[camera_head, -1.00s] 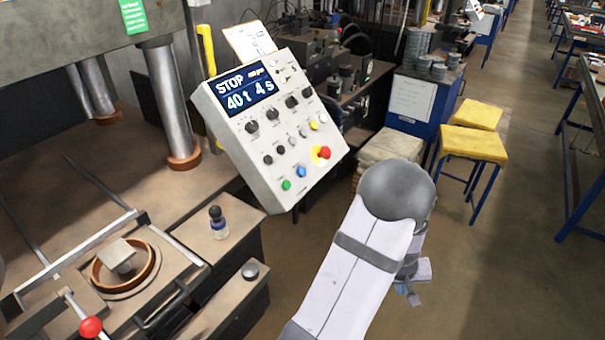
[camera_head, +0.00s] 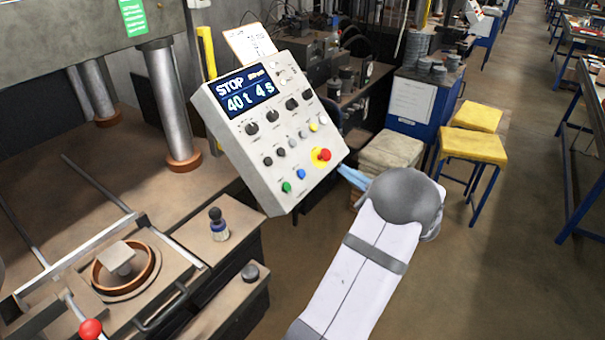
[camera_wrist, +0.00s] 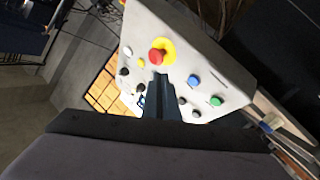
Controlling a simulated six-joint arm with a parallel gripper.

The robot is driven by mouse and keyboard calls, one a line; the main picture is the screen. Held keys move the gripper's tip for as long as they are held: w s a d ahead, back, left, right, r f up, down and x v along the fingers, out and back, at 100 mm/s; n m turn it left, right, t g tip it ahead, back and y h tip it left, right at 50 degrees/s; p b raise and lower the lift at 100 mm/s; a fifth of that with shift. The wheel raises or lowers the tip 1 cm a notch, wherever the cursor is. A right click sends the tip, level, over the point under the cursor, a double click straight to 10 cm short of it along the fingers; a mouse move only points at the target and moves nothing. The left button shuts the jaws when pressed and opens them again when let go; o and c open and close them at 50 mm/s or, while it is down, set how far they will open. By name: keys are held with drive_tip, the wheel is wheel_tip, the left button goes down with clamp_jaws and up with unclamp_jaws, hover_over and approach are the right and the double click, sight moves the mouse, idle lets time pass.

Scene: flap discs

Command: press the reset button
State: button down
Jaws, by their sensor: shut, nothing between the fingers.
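The light grey control panel (camera_head: 305,150) stands tilted, with "STOP", "40 t" and "4 s" on its screen (camera_head: 248,88). Its labels are too small to read, so I cannot tell which button is reset. A blue button (camera_head: 301,174), a green button (camera_head: 286,187) and a red mushroom button (camera_head: 324,155) on yellow sit low on its face. The wrist view also shows the blue button (camera_wrist: 193,80), green button (camera_wrist: 216,101) and red button (camera_wrist: 157,57). My gripper (camera_wrist: 163,77) is shut and empty, its tips over the panel beside the red button; contact cannot be told.
Several dark knobs (camera_head: 271,115) and small white and yellow buttons (camera_head: 313,127) crowd the panel face. The press column (camera_head: 172,100) and bench (camera_head: 200,240) stand to the left. Yellow stools (camera_head: 474,145) and open floor (camera_head: 490,270) are to the right.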

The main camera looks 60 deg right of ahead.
sight(301, 174)
drive_tip(key=w+a+r+n+t+y, duration=0.1)
drive_tip(key=a+r+t+y, duration=0.1)
drive_tip(key=a+r+t, duration=0.1)
drive_tip(key=shift+w+a+r+n, duration=0.15)
drive_tip(key=shift+a+r+n, duration=0.15)
drive_tip(key=shift+a+r, duration=0.35)
drive_tip(key=shift+d+r, duration=0.1)
drive_tip(key=shift+d, duration=0.05)
drive_tip(key=shift+w+f+b, duration=0.95)
drive_tip(key=shift+w+f, duration=0.45)
drive_tip(key=shift+w, duration=0.3)
drive_tip(key=shift+w+f+b, duration=0.9)
drive_tip(key=shift+w+f, duration=0.5)
drive_tip(key=shift+w, duration=0.3)
drive_tip(key=shift+w+f, duration=0.1)
drive_tip(key=shift+f, duration=0.05)
drive_tip(key=shift+w+f+b, duration=0.15)
drive_tip(key=shift+w+b, duration=0.1)
drive_tip(key=shift+b, duration=0.15)
